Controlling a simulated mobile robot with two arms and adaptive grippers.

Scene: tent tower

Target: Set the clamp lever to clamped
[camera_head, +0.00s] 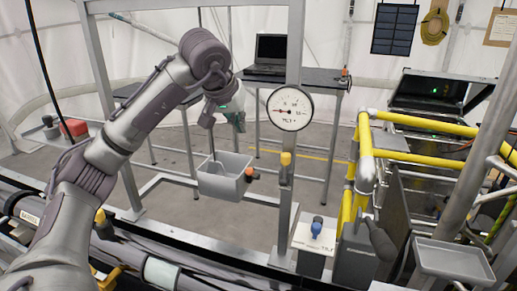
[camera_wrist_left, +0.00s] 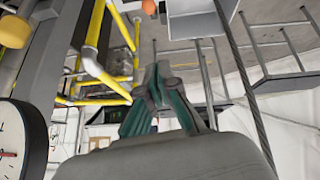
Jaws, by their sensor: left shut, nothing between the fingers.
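I cannot tell for sure which part is the clamp lever. An orange-yellow handle (camera_head: 285,159) sits on the upright post under the round gauge (camera_head: 290,109). An orange knob (camera_head: 249,174) is at the right side of a grey open box (camera_head: 224,178) that hangs on a cable. A blue knob (camera_head: 317,225) stands on a white-topped box to the right of the post. My left gripper (camera_head: 239,125) is above the box and left of the gauge, touching none of these. In the left wrist view its fingers (camera_wrist_left: 157,76) are together and empty. My right gripper is not in view.
Yellow railings (camera_head: 367,155) stand right of the post. A grey tray (camera_head: 453,260) is at the lower right. Tables with a laptop (camera_head: 270,52) are behind. The cable (camera_wrist_left: 255,105) runs close beside my left gripper.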

